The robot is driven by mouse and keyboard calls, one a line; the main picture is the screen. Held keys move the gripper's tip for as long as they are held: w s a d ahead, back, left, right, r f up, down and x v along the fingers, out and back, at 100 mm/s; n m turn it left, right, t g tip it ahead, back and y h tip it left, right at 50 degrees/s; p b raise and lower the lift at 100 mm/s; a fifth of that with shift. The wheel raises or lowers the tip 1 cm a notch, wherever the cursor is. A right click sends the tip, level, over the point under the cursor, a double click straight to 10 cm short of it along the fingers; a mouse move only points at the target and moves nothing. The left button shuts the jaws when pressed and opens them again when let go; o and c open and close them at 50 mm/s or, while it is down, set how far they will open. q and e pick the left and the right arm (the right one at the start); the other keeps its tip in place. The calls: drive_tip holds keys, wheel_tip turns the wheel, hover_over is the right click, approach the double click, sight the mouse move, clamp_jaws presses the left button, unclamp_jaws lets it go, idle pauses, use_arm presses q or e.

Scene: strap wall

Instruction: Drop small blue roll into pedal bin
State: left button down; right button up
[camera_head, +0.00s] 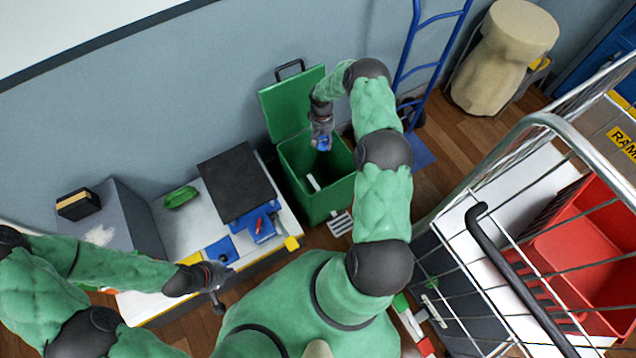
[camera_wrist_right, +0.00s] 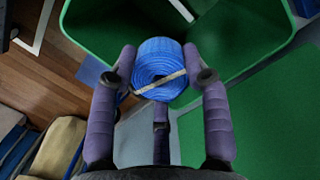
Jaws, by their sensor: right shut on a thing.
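The small blue roll (camera_wrist_right: 159,68) is a coiled blue strap with a pale band across it. My right gripper (camera_wrist_right: 160,80) is shut on it, with a finger on each side. In the head view my right gripper (camera_head: 321,131) holds the roll (camera_head: 323,143) over the mouth of the pedal bin. The green pedal bin (camera_head: 322,205) stands on the floor with its lid (camera_head: 290,102) raised against the wall. A white strip shows inside the bin. My left gripper (camera_head: 217,285) is near the white bench; its finger opening is not clear.
A white bench (camera_head: 185,235) at left holds a dark plate, a green roll (camera_head: 181,196) and blue items. A blue hand truck (camera_head: 420,45) and a beige sack (camera_head: 505,55) stand behind right. A wire cart with a red crate (camera_head: 580,250) fills the right.

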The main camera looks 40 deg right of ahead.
drive_tip(key=shift+f+b, duration=0.65)
drive_tip(key=shift+f, duration=1.05)
drive_tip(key=o, duration=1.1)
drive_tip(key=shift+r, duration=0.1)
drive_tip(key=r, duration=0.4)
drive_tip(key=w+r, duration=0.1)
drive_tip(key=r, duration=0.6)
drive_tip(key=shift+w+d+r, duration=0.2)
drive_tip(key=shift+d+r, duration=0.05)
drive_tip(key=shift+r, duration=0.1)
